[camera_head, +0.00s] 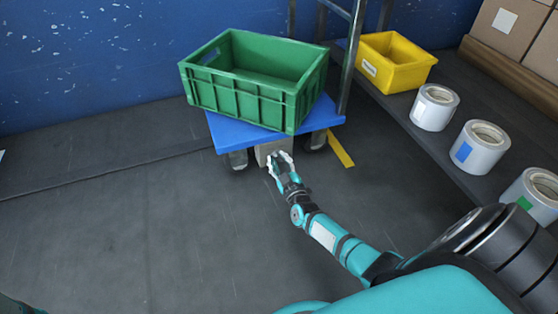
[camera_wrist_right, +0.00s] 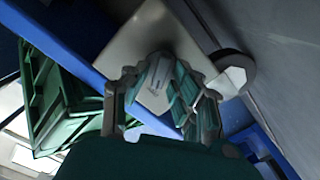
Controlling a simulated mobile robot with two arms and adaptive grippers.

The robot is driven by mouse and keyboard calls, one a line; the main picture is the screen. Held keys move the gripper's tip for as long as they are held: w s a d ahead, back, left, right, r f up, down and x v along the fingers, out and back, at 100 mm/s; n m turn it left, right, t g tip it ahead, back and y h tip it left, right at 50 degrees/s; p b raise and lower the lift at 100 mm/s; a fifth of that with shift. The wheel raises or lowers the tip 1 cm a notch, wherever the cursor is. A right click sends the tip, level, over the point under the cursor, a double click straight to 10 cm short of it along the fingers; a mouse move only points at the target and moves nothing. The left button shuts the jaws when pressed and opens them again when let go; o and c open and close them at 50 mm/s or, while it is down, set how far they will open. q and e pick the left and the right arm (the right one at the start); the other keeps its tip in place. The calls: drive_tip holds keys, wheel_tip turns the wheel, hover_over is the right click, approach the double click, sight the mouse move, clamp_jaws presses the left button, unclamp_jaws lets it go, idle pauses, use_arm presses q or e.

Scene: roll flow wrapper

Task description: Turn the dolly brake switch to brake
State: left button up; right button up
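A blue dolly (camera_head: 229,137) stands by the wall with a green crate (camera_head: 235,98) on top. A beige-grey box (camera_head: 262,149) sits under its front edge, between the wheels; it also shows in the right wrist view (camera_wrist_right: 145,38). My right gripper (camera_head: 279,158) is at the front of this box, its fingers apart. In the right wrist view the fingers (camera_wrist_right: 160,105) stand on either side of a pale labelled piece with teal sides. I cannot tell whether they touch it. The brake switch and its setting cannot be made out clearly. My left gripper is not in view.
Dolly wheels (camera_head: 238,159) stand on either side of the box. A shelf at the right holds a yellow bin (camera_head: 392,73) and several white rolls (camera_head: 434,107). A yellow floor strip (camera_head: 341,149) lies right of the dolly. The floor at the left is clear.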

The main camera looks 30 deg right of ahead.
clamp_jaws()
drive_tip(key=shift+m, duration=0.4)
drive_tip(key=m, duration=0.4)
drive_tip(key=shift+d+m, duration=0.1)
drive_tip(key=shift+m, duration=0.2)
drive_tip(key=m, duration=0.3)
drive_tip(key=shift+d+m, duration=0.1)
drive_tip(key=shift+m, duration=0.2)
drive_tip(key=shift+s+m, duration=0.1)
drive_tip(key=shift+m, duration=1.4)
drive_tip(key=shift+o, duration=1.5)
unclamp_jaws()
